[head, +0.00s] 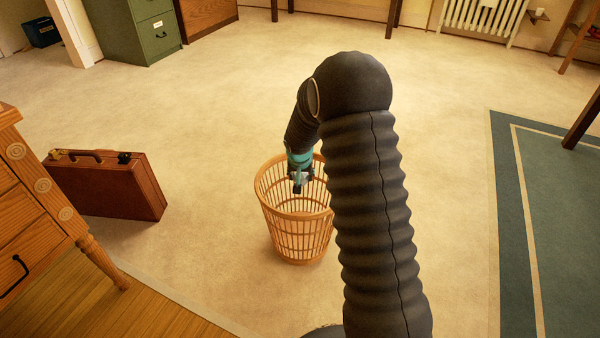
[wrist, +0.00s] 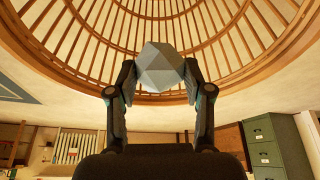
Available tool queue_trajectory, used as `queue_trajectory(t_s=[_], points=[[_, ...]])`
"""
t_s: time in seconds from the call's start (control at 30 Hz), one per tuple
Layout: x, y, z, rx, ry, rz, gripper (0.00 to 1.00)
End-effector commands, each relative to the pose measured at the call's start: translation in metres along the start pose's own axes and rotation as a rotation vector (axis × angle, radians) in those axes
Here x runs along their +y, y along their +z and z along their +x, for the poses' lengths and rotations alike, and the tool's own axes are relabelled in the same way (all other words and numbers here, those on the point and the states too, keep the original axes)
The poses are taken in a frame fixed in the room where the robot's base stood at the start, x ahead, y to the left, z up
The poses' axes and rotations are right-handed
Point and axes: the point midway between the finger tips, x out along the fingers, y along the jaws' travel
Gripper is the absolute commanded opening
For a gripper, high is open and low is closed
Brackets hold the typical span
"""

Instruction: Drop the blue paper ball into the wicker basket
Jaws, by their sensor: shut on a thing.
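The blue paper ball (wrist: 160,68) shows in the wrist view as a faceted, pale grey-blue lump. My gripper (wrist: 160,75) is shut on it, with a finger on either side. In the head view my gripper (head: 300,184) points down over the wicker basket's opening; the ball is too small to make out there. The wicker basket (head: 298,215) stands upright on the carpet, orange-brown with open slats, its right side partly hidden by my arm. In the wrist view its rim (wrist: 265,68) and slats fill the top, behind the ball. I cannot tell whether the ball is below the rim.
A brown briefcase (head: 105,185) stands on the carpet left of the basket. A wooden desk (head: 30,225) is at the left edge. A green filing cabinet (head: 135,30) is at the back left. A green rug (head: 560,220) lies at right. The carpet around the basket is clear.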

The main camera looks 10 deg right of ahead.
Motion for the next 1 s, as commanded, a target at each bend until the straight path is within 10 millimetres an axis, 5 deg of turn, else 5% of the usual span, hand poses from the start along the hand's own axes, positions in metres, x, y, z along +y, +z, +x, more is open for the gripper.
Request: queue_trajectory(t_s=[0.43, 0.47, 0.57, 1.0], points=[[-0.0001, 0.0022, 0.0053, 0.000, 0.000, 0.000, 0.29], [0.0000, 0.0023, 0.0054, 0.000, 0.000, 0.000, 0.56], [0.0000, 0.0022, 0.0053, 0.000, 0.000, 0.000, 0.80], [-0.0001, 0.0022, 0.0053, 0.000, 0.000, 0.000, 0.80]])
